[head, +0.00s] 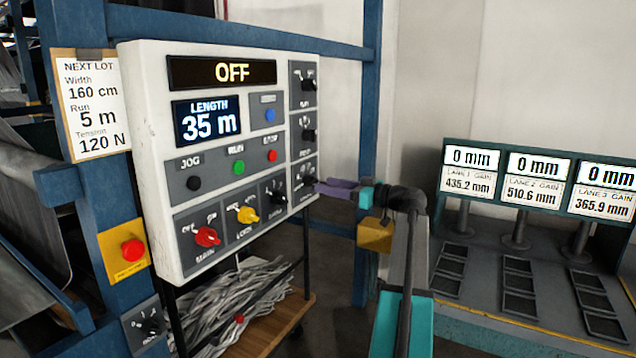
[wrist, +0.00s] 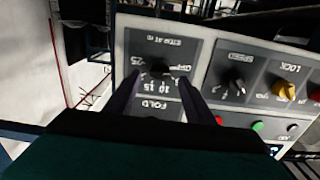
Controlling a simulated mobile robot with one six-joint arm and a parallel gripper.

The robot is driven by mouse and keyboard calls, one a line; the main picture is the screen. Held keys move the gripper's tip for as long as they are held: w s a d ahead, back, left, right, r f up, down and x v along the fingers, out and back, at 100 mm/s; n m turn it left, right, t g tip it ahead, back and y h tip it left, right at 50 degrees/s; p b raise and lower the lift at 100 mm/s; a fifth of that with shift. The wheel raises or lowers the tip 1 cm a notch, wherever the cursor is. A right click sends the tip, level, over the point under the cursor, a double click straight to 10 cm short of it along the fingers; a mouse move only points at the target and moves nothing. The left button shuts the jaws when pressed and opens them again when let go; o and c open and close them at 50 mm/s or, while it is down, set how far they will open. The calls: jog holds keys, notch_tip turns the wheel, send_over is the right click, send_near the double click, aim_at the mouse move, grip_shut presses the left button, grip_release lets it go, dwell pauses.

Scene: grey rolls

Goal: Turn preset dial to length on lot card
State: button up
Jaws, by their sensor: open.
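The lot card (head: 91,105) on the left post reads Width 160 cm, Run 5 m, Tension 120 N. The dial marked "STOP AT m" (head: 304,181) is at the lower right of the white control panel (head: 150,150). In the wrist view, upside down, this dial (wrist: 160,72) shows marks including OFF, 10, 15 and 25. Its pointer seems to be on the OFF side, but is hard to read. My gripper (head: 318,186) is open at the dial; in the wrist view its fingers (wrist: 158,80) stand either side of the knob. Contact cannot be told.
The speed dial (wrist: 234,83), yellow lock switch (head: 246,214) and red main switch (head: 206,237) are nearby. A red stop button (head: 132,250) is on the post. A lane-gain station (head: 540,180) stands right.

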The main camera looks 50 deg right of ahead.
aim_at(311, 182)
jog(key=shift+p+x, duration=0.35)
jog(key=shift+x, duration=1.95)
jog(key=c, duration=1.1)
